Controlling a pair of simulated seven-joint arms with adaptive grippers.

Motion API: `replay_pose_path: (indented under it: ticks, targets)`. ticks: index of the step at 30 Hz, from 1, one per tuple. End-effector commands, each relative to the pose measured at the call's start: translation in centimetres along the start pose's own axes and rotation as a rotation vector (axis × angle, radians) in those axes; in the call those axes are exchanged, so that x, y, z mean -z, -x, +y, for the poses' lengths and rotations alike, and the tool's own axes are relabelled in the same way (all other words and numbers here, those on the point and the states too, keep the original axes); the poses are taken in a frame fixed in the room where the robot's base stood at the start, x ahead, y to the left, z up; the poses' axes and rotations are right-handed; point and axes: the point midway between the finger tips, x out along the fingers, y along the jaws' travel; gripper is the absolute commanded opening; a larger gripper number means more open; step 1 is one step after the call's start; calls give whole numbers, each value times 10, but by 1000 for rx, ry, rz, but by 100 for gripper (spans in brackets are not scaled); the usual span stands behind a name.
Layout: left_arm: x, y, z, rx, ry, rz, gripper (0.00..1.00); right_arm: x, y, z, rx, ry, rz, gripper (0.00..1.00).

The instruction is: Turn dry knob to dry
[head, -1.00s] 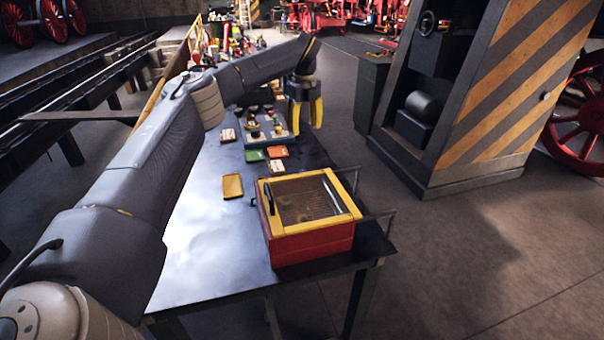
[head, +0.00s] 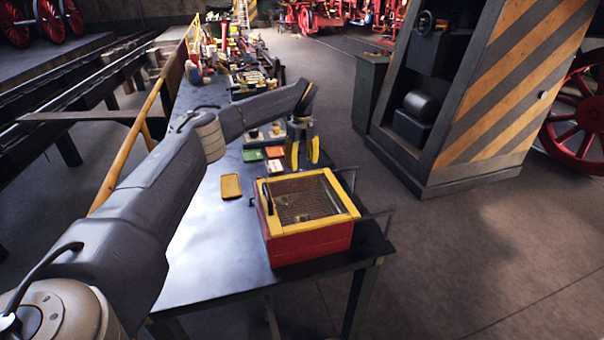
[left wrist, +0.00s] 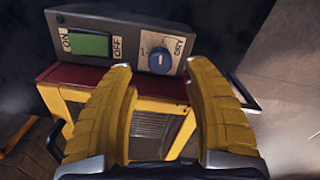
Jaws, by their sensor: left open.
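The dry knob (left wrist: 160,61) is a blue round knob on a white plate, with the word DRY beside it. It sits on a grey control box (left wrist: 98,35), right of a green switch (left wrist: 88,43) marked ON and OFF. I cannot tell its exact setting. In the head view I cannot make out the knob. My left gripper (head: 304,163) is open, its yellow fingers pointing down by the far side of the red and yellow box (head: 310,244). In the left wrist view the knob shows between its fingertips (left wrist: 161,68); contact is not visible.
The red and yellow box has a clear lid and stands near the table's (head: 220,262) front edge. A yellow tray (head: 231,186) lies left of it. A striped pillar (head: 500,95) stands at right.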

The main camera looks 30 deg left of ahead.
Motion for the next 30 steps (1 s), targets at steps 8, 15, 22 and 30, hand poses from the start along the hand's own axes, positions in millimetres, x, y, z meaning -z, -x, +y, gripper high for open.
replay_pose_path:
  ticks: [8,15,22,30]
  targets:
    - [0,-36,0,-1,0,1,52,0,0,0,0,0,0,0]
    - [1,-48,0,-1,0,1,52,0,0,0,0,0,0,0]
    - [0,-50,0,0,0,0,52,0,0,1,-1,0,0,0]
    - [0,-50,0,0,0,0,38,0,0,1,-1,0,0,0]
